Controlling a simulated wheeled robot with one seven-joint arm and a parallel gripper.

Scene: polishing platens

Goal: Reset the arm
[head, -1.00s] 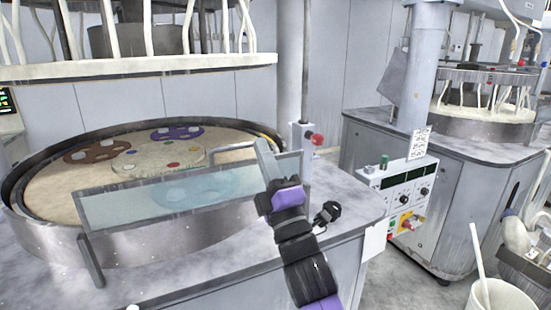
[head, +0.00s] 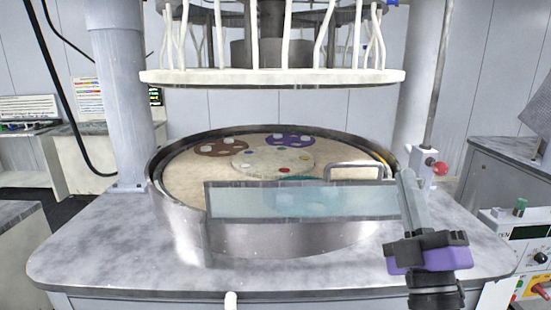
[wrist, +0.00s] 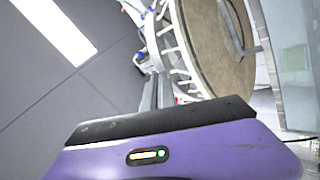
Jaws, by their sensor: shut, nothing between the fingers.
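My gripper (head: 408,200) is raised at the right of the polishing machine in the head view, its grey fingers pointing up and together. Nothing is between them. The fingers look close to the right end of the clear splash guard (head: 310,203); whether they touch it I cannot tell. In the wrist view, the purple and black gripper body (wrist: 175,150) fills the bottom, and the round platen (wrist: 218,45) shows tilted at the top.
The round platen (head: 190,170) holds a brown carrier (head: 220,148) and a purple carrier (head: 288,141). An upper ring (head: 270,77) with white tubes hangs above. A red knob (head: 440,168) and a control panel (head: 530,250) stand at the right. The front worktop (head: 120,250) is clear.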

